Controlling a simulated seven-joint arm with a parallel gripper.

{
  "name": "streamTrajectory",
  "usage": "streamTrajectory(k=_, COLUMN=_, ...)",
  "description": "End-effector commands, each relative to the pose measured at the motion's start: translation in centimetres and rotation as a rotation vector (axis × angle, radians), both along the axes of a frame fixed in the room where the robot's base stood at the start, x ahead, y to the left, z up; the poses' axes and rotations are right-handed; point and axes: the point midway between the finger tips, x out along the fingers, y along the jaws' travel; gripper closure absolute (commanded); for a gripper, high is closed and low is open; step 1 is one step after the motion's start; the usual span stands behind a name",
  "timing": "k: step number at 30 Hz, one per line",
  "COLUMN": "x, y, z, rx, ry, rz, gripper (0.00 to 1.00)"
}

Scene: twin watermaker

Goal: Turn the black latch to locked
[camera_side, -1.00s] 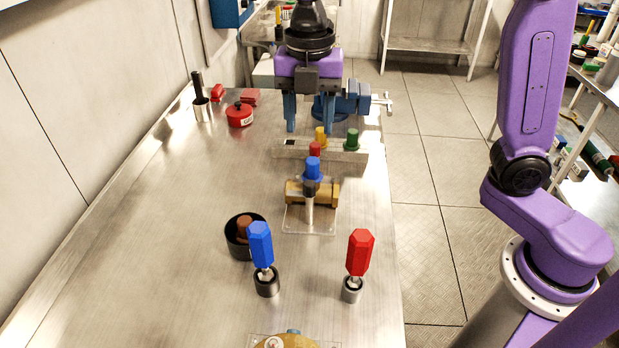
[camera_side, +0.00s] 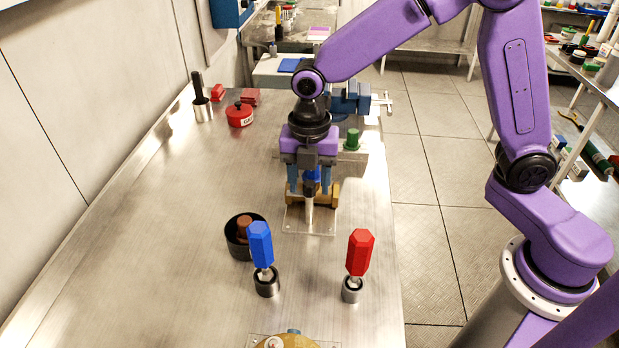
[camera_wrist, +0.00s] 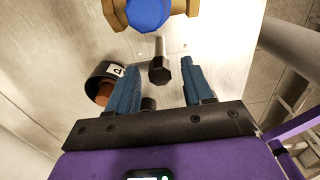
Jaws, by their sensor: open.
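A brass valve (camera_side: 325,192) with a blue cap (camera_side: 312,174) stands on a clear plate (camera_side: 297,222) on the steel bench. A grey stem with a black end (camera_wrist: 160,70) shows beside the valve in the wrist view. It is the only black-tipped handle on the valve mount, but I cannot tell for certain that it is the latch, or its setting. My gripper (camera_side: 309,189) is low over the valve, fingers pointing down. In the wrist view its blue fingers (camera_wrist: 159,66) are open, one on each side of the black end, with visible gaps.
A blue-handled tool (camera_side: 260,245) and a red-handled tool (camera_side: 360,252) stand in holders in front. A black cup (camera_side: 238,240) with a brown piece is left. Behind are a green knob (camera_side: 352,139) and a blue vise (camera_side: 350,97).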

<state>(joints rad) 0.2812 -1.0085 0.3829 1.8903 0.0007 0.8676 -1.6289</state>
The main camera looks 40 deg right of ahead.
Motion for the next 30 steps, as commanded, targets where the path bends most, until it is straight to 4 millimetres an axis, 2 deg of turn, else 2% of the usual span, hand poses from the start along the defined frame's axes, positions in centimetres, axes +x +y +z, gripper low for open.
streamTrajectory(k=5, x=-0.01, y=0.0, z=0.0, rx=0.0, ry=0.0, rz=0.0, gripper=0.49)
streamTrajectory(k=10, x=-0.01, y=0.0, z=0.01, rx=0.0, ry=0.0, rz=0.0, gripper=1.0)
streamTrajectory(k=20, x=-0.04, y=0.02, z=0.02, rx=-0.001, ry=0.001, rz=-0.025, gripper=1.0)
streamTrajectory(k=30, x=-0.03, y=0.03, z=0.02, rx=-0.001, ry=0.0, rz=-0.225, gripper=1.0)
